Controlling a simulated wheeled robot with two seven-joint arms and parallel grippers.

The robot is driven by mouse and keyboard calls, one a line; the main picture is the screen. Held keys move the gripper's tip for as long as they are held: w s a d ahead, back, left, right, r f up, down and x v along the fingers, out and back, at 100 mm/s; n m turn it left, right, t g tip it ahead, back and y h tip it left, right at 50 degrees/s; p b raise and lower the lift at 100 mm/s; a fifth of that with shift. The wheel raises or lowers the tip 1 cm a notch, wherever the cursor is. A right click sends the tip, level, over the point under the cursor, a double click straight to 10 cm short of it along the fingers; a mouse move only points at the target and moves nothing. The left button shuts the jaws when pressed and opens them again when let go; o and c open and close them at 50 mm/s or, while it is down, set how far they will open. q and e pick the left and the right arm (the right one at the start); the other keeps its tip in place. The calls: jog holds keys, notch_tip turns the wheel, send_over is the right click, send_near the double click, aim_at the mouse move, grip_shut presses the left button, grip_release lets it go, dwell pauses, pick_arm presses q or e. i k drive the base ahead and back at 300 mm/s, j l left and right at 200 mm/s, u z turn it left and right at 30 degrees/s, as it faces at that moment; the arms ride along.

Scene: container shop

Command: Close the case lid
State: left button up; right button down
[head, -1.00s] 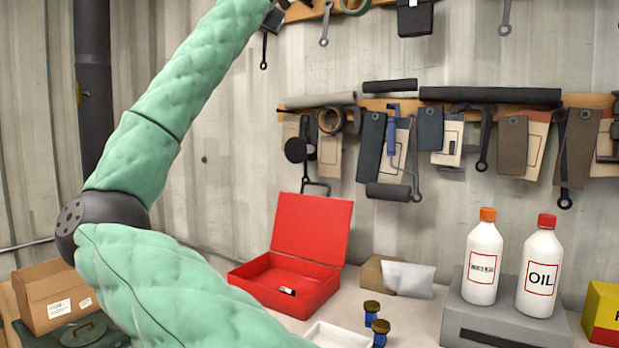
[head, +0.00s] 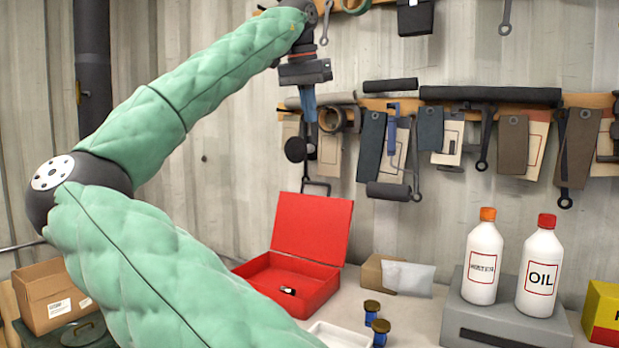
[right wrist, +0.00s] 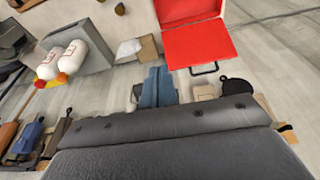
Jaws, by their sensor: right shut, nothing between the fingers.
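The red case stands on the bench in the head view, with its lid (head: 312,230) raised open and leaning back. My green padded arm hides part of the bench at the left. My left gripper is not in view.
A white tray (head: 335,335), two blue jars with brown caps (head: 376,320) and a small cardboard box (head: 374,270) stand near the case. Two white bottles (head: 482,262) stand on a grey box (head: 500,325) at right. Tools hang on the wall behind.

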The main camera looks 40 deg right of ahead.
aim_at(316, 228)
jog(key=i+l, duration=0.75)
jog(key=l, duration=0.2)
